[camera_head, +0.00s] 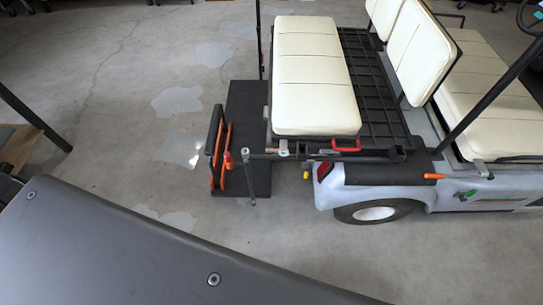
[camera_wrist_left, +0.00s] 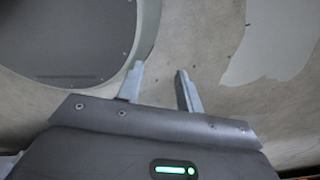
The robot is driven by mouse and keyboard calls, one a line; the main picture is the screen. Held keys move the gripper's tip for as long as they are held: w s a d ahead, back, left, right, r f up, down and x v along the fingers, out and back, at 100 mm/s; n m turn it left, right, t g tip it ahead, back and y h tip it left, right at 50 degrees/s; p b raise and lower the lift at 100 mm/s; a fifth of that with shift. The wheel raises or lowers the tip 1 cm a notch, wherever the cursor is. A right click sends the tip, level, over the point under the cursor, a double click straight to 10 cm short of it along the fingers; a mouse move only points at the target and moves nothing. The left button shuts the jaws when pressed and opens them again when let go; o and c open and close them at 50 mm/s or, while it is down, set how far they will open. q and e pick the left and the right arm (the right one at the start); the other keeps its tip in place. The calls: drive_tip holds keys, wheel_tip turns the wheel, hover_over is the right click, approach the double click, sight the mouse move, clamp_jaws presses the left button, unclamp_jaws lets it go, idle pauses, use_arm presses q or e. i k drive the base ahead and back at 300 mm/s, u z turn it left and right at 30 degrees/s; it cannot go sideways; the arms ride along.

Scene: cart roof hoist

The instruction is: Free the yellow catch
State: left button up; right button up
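A small yellow piece (camera_head: 306,174), likely the catch, shows in the head view. It sits low at the cart's rear corner, just left of the red tail light (camera_head: 324,170). It is too small to tell how it is set. My left gripper (camera_wrist_left: 160,68) shows only in the left wrist view, with its two grey fingers apart and nothing between them. Bare floor lies beyond the fingers, and the cart's catch does not show there. My right gripper is in neither view.
Roof posts rise beside the seats. Open concrete floor (camera_head: 130,120) lies left of the cart.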

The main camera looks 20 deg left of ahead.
sight(307, 172)
drive_tip(key=z, duration=3.1)
drive_tip(key=k, duration=1.4)
drive_tip(key=u, duration=1.45)
